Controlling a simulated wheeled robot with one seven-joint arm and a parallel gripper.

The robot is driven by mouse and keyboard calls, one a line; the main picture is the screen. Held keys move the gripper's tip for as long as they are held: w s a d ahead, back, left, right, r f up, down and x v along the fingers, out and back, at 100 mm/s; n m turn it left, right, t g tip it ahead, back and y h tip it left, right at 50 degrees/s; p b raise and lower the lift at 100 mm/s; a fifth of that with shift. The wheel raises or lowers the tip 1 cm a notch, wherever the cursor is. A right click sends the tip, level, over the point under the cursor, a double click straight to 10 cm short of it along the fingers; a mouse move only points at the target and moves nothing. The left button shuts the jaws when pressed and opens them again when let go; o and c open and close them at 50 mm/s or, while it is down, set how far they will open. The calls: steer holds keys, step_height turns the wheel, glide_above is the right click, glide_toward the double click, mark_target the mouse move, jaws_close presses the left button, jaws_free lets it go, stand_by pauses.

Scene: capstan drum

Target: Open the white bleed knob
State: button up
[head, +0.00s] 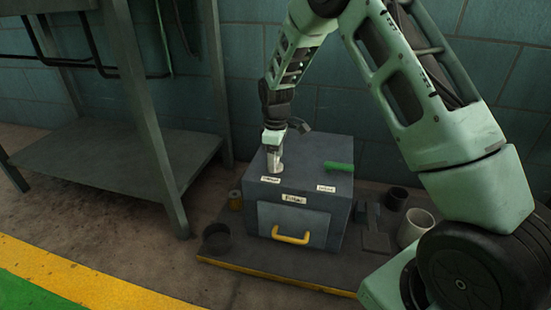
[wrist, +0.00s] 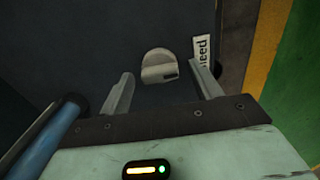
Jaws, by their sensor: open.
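The white bleed knob (wrist: 158,66) shows in the wrist view as a pale, rounded knob with a dark notch on its edge. It stands on a dark panel beside a white label (wrist: 203,52) on which "leed" can be read. My gripper (wrist: 163,60) is open, with one finger to each side of the knob; I see no clear contact. In the head view my gripper (head: 273,164) points down at the top of the grey box (head: 312,155), near its left front label. There the knob is hidden or cannot be told apart from the fingers.
A green handle (head: 339,167) lies on the box top to the right. A yellow pull handle (head: 291,236) is on the box front. Dark cups and a white cup (head: 415,228) stand around the box. A metal bench (head: 115,155) is at left.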

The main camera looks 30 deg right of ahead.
steer(key=c, duration=1)
